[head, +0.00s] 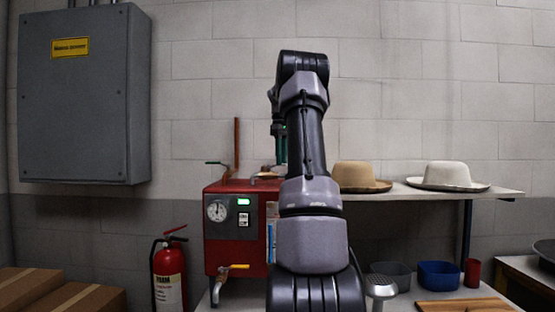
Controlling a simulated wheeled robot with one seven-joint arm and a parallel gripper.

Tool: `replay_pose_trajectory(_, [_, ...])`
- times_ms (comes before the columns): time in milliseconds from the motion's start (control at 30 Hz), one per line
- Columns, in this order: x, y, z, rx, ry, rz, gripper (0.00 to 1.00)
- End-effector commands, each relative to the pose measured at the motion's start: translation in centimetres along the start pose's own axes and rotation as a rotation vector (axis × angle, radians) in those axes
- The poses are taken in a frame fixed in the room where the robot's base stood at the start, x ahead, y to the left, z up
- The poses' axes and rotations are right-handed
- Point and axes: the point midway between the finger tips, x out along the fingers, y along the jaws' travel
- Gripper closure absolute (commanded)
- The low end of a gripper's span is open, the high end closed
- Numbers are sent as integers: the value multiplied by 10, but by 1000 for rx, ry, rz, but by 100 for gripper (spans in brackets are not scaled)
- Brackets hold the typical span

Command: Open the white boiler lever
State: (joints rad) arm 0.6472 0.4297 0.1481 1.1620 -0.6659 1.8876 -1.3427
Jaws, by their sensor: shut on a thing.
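The red boiler (238,250) stands left of my arm, with a round gauge (217,210) and a green-lit display on its grey front panel. My gripper (277,167) points down over the boiler top and is shut on the white boiler lever. My arm hides most of the fingers and the boiler's right side, so the exact grip and the lever's angle are unclear. A dark-handled lever (217,163) stands at the boiler's top left.
A tan hat (358,176) and a cream hat (447,175) sit on a shelf (505,193) to the right. Below are a blue bowl (439,274), a grey bowl (391,274) and a red cup (473,271). A fire extinguisher (168,285) stands left of the boiler.

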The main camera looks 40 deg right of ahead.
Motion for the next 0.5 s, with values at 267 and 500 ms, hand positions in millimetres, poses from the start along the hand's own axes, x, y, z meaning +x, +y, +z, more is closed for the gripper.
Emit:
replay_pose_trajectory(267, [0, 18, -2, -258, 1, 2, 100])
replay_pose_trajectory(500, [0, 30, -7, -462, 0, 2, 100])
